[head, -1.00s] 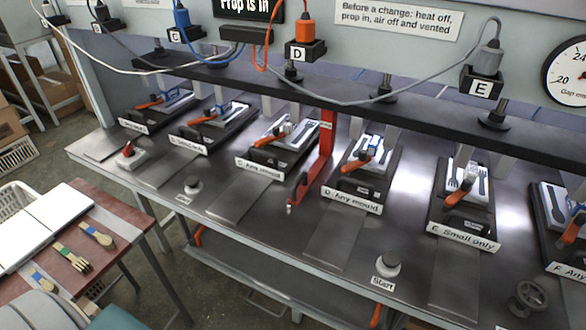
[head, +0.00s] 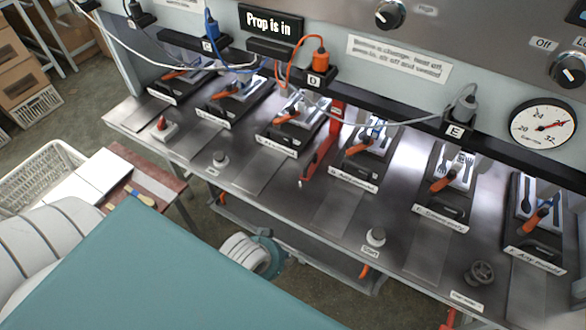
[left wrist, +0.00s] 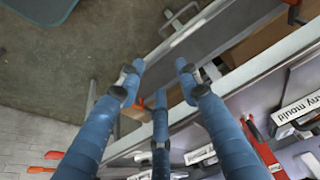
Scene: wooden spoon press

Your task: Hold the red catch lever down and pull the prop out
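I cannot tell which part is the catch lever. A red bar also shows in the left wrist view (left wrist: 262,148). The sign (head: 271,22) reads "Prop is in". My left gripper (left wrist: 158,75) has its blue fingers spread and empty, near the bench's front edge in the left wrist view. In the head view its fingers are hidden. My right gripper is not visible.
Moulds with orange handles line the bench (head: 335,208). A start button (head: 375,237) and handwheel (head: 480,271) sit along its front. A side table (head: 160,175) with white boards and a white basket (head: 50,175) stand left. Cables hang over the back rail.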

